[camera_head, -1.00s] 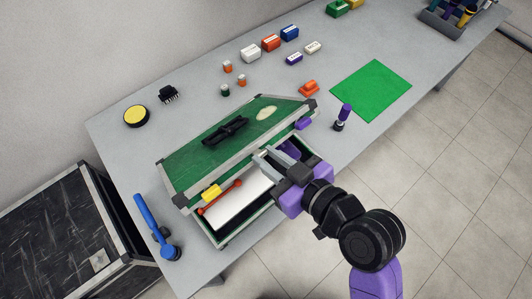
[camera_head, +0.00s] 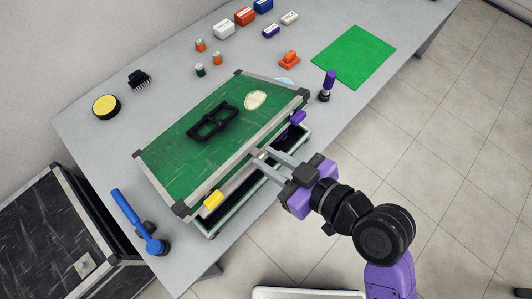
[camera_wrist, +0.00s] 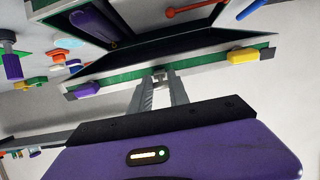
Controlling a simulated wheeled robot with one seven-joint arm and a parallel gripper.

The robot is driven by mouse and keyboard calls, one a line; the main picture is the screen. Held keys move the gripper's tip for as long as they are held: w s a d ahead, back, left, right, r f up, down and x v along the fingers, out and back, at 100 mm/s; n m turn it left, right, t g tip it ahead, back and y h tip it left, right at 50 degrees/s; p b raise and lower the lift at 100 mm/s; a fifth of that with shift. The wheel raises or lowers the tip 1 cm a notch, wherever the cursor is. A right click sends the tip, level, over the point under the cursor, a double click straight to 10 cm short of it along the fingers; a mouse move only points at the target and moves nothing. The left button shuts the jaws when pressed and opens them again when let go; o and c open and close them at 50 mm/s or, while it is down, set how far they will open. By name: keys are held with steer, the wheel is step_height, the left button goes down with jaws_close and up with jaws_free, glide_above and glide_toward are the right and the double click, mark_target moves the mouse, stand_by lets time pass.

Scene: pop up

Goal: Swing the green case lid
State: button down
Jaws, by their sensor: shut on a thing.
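The green case (camera_head: 221,226) stands on the table with its green lid (camera_head: 178,153) partly open, a narrow gap showing at the front. The lid has metal edging, dark corners, a black handle (camera_head: 212,122) and a pale oval patch. A yellow latch (camera_head: 213,199) and a purple latch (camera_head: 298,117) sit on its front edge. My gripper (camera_head: 262,157) is shut on the lid's front edge, between the latches. The wrist view shows the fingers at the lid's edge (camera_wrist: 200,65), with an orange-red tool (camera_wrist: 195,9) inside the case. Most of the case's inside is hidden.
A blue-handled tool (camera_head: 135,218) stands left of the case, and a purple-handled one (camera_head: 327,85) to its right. A yellow round thing (camera_head: 106,106), a black brush (camera_head: 139,79) and small coloured blocks lie behind. A green mat (camera_head: 354,57) lies at the right.

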stand_by(0.4)
step_height(320, 180, down, 9)
steer(key=s+d+b, duration=0.2)
steer(key=b, duration=0.6)
steer(key=shift+d, duration=0.35)
steer(key=shift+r, duration=0.1)
steer(key=f+b, duration=0.3)
steer(key=f, duration=0.1)
steer(key=shift+s+d, duration=0.25)
steer(key=c, duration=1.2)
jaws_free()
steer(key=shift+r, duration=0.15)
steer(key=shift+o, duration=0.2)
steer(key=v, duration=0.7)
steer(key=shift+s+d+r, duration=0.15)
steer(key=shift+s+d, duration=0.1)
steer(key=shift+d, duration=0.05)
